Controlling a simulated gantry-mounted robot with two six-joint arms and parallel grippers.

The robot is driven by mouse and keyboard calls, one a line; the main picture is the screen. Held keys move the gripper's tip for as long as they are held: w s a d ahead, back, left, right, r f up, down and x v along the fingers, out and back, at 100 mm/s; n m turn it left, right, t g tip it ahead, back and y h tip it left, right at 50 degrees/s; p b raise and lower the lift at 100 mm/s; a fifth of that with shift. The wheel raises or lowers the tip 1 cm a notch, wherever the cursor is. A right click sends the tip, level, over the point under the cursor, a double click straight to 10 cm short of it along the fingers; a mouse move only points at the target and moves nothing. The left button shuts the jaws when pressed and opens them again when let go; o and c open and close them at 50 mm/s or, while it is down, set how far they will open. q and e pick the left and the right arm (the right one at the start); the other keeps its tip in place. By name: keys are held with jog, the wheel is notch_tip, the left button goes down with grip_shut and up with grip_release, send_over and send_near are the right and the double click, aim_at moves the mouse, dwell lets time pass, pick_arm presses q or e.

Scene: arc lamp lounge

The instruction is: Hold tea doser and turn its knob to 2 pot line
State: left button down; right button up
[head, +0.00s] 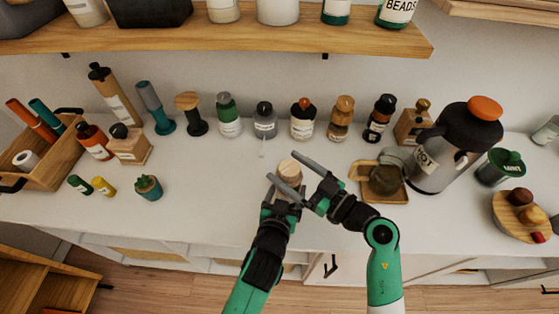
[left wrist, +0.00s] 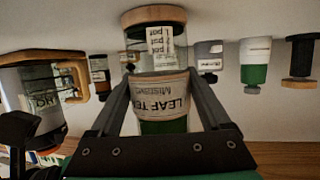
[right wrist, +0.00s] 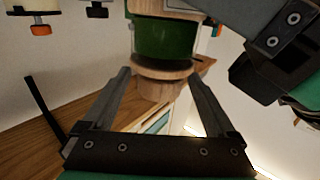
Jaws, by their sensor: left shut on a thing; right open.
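The tea doser shows in the head view mostly as a round pale wooden top (head: 290,168). My left gripper (head: 287,183) is shut around its body. In the left wrist view, upside down, the doser (left wrist: 160,85) has a "LEAF TEA" label, green contents, a clear section with pot-line markings and a wooden end. In the right wrist view, also upside down, the wooden knob (right wrist: 160,88) sits beyond a wooden collar and the green section. My right gripper (right wrist: 158,100) is open, its fingers on either side of the knob. Contact and the knob's setting cannot be told.
A row of bottles and jars (head: 265,120) stands behind on the white counter (head: 220,205). To the right are a wooden tray (head: 378,195) with a dark round item, and a large hot-drink flask (head: 440,160). A small potted plant (head: 148,187) stands left. The counter's left front is clear.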

aim_at(283, 162)
jog(key=x, duration=0.3)
jog(key=shift+w+a, duration=0.1)
jog(key=c, duration=1.4)
jog(key=shift+f+m+t+h, duration=0.15)
jog(key=shift+m+t+h, duration=0.55)
jog(key=shift+t, duration=0.2)
jog(key=shift+w+d+m+t+h, duration=0.1)
jog(key=shift+d+m+t+h, duration=0.05)
jog(key=shift+m+t+h, duration=0.35)
jog(key=shift+w+d+m+t+h, duration=0.15)
jog(key=shift+m+t+h, duration=0.25)
jog(key=shift+h, duration=0.2)
jog(key=o, duration=1.4)
jog(key=shift+s+d, duration=0.1)
